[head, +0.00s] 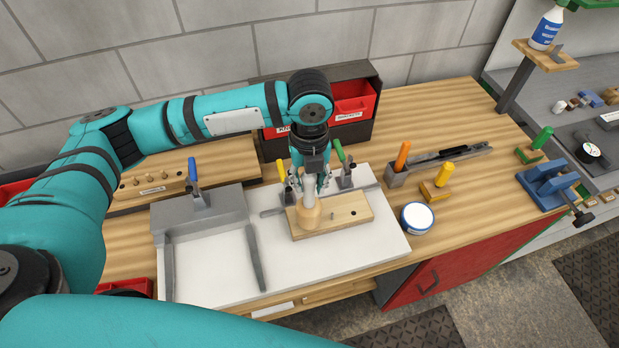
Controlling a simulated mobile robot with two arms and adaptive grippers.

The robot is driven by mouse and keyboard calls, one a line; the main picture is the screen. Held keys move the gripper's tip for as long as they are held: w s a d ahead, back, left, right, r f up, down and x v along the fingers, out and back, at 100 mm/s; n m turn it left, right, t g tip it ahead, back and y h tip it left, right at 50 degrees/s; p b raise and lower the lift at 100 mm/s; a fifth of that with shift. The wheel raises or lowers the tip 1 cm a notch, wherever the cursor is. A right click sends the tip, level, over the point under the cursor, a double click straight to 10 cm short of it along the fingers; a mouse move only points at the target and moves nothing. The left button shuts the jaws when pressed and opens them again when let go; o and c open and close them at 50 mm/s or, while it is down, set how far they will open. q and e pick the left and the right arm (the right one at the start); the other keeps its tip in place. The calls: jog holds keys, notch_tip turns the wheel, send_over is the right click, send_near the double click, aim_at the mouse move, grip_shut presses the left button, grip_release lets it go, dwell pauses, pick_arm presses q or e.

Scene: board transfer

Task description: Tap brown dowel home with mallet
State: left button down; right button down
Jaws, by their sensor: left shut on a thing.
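My left gripper (309,184) points down over the work board and is shut on the pale handle of a mallet. The mallet's light wooden head (308,214) hangs below the fingers, over the left part of a wooden board (345,219). I cannot tell whether the head touches the board. The board lies on a white work surface (350,246), with a small peg-like spot and a dark hole right of the mallet. I cannot make out the brown dowel for certain; the mallet and gripper cover part of the board. My right gripper is not in view.
Clamps with yellow and green handles (340,150) stand close behind the board. A grey tray (200,212) is at left, red bins (352,105) at the back. A round white-lidded tin (417,217) and an orange-handled tool (402,156) stand at right.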

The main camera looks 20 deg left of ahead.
pick_arm(q)
jog(key=shift+r, duration=0.95)
jog(key=shift+f, duration=1.3)
